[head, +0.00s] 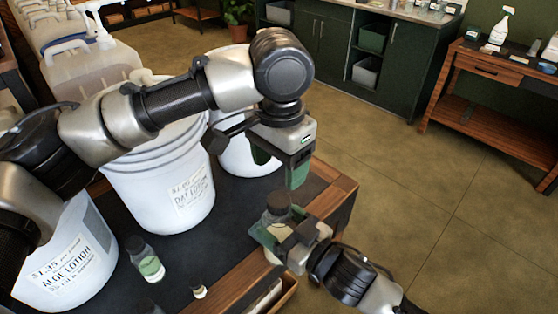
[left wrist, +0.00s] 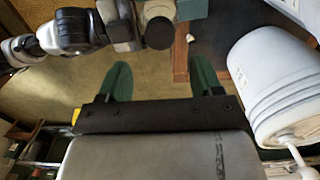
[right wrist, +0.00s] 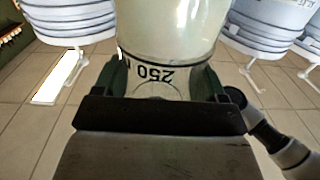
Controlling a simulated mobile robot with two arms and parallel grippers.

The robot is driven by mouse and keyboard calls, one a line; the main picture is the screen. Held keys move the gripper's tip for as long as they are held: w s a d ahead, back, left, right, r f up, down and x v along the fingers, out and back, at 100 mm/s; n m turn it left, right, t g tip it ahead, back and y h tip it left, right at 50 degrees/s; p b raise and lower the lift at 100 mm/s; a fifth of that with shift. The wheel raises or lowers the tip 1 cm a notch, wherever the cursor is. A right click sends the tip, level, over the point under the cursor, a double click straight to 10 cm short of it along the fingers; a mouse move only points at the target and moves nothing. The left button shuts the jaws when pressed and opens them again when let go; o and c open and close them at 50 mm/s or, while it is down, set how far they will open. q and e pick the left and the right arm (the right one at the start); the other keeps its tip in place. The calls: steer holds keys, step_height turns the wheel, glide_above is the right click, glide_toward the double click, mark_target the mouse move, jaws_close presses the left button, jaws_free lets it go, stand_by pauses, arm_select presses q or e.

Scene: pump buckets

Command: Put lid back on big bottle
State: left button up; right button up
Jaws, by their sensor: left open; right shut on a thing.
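My right gripper (head: 268,238) is shut on a clear bottle (head: 271,220) near the table's right corner. In the right wrist view this bottle (right wrist: 166,38) fills the top middle and shows an upside-down "250" mark; its top is cut off. A dark round lid (head: 279,201) shows on top of the held bottle; the left wrist view also shows the lid (left wrist: 160,33) from above. How firmly it sits I cannot tell. My left gripper (head: 281,172) is open and empty just above the lid. In the left wrist view its fingers (left wrist: 162,80) are wide apart.
White lotion buckets (head: 170,185) stand at the table's left and back. A dark-capped bottle (head: 149,264) and a small bottle (head: 198,289) stand on the dark tabletop (head: 215,245). Open floor (head: 430,190) lies to the right, with a wooden side table (head: 500,105) beyond.

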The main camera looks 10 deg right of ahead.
mark_target(279, 199)
arm_select(q)
steer(key=shift+f, duration=4)
steer(key=c, duration=1)
steer(key=o, duration=1.2)
steer(key=shift+c, duration=0.2)
steer(key=shift+r, duration=0.15)
step_height(279, 199, up, 12)
